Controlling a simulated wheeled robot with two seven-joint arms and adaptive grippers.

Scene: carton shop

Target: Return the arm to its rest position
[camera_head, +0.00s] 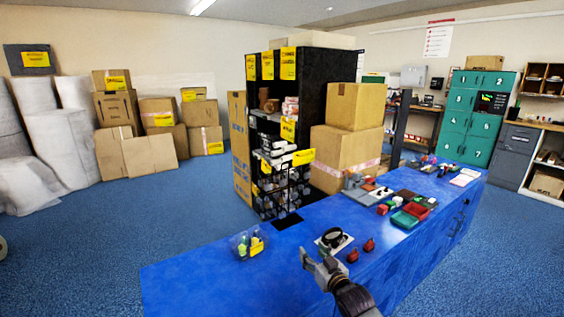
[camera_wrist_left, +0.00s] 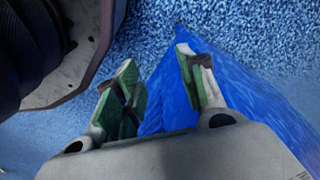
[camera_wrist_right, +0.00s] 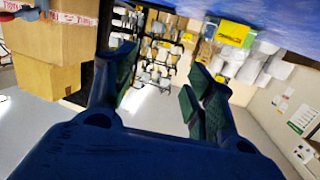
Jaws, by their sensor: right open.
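My right gripper (camera_head: 314,256) is above the front of the blue table (camera_head: 215,284) in the head view, its arm coming in from the bottom. In the right wrist view the right gripper (camera_wrist_right: 160,58) has its fingers wide apart with nothing between them. My left gripper does not show in the head view. In the left wrist view the left gripper (camera_wrist_left: 157,57) has its green-padded fingers apart and empty, with the blue floor and a blue surface beyond.
A black shelf (camera_head: 320,92) and stacked cartons (camera_head: 345,150) stand behind. The floor at left (camera_head: 100,240) is clear.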

